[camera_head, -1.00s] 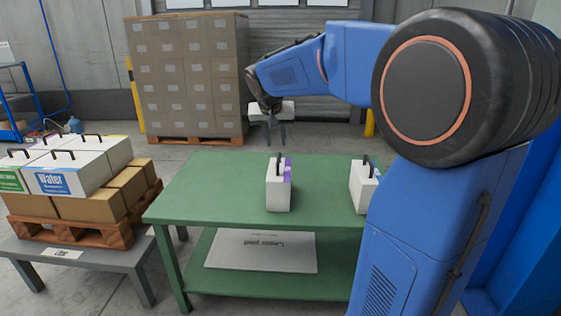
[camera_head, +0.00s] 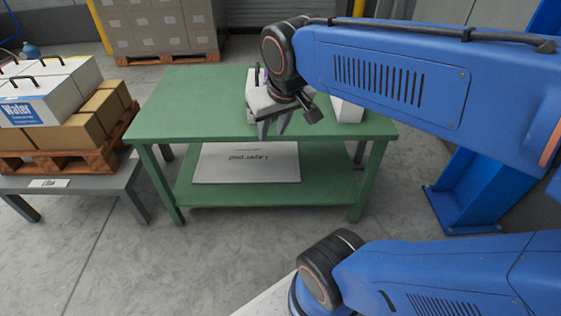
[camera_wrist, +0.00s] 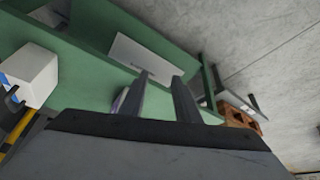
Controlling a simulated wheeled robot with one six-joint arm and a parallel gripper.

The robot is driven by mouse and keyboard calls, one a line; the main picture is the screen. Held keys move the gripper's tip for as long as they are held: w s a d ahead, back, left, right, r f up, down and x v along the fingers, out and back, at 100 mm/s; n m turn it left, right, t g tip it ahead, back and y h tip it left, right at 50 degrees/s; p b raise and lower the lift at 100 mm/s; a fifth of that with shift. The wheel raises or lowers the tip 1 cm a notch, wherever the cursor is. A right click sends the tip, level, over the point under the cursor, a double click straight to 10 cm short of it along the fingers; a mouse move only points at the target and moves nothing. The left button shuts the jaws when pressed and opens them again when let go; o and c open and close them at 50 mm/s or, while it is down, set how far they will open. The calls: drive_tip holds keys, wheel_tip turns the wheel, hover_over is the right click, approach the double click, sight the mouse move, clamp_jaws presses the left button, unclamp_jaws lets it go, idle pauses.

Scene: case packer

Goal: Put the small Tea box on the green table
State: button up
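The green table (camera_head: 190,105) bears two white boxes with black handles. The middle box (camera_head: 251,88) has a purple patch and is mostly hidden behind my gripper (camera_head: 274,130). The other box (camera_head: 347,111) is to its right, partly hidden by my arm. No Tea label is readable on either. My gripper points down in front of the middle box, near the table's front edge. In the wrist view my gripper (camera_wrist: 163,98) has its fingers apart with nothing seen between them. A white box with a blue face (camera_wrist: 36,76) shows at the left there.
A layer pad (camera_head: 246,165) lies on the table's lower shelf. At the left, a grey stand (camera_head: 110,190) bears a wooden pallet (camera_head: 62,158) with brown cartons and white Water boxes (camera_head: 30,105). A pallet of stacked cartons (camera_head: 160,28) stands behind. The table's left top is clear.

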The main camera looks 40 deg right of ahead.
drive_tip(key=s+a+f+n, duration=0.1)
drive_tip(key=s+a+f, duration=0.1)
drive_tip(key=s+f, duration=0.2)
drive_tip(key=s, duration=0.2)
drive_tip(key=shift+s+a+f+y, duration=0.15)
drive_tip(key=shift+s+f+y, duration=0.25)
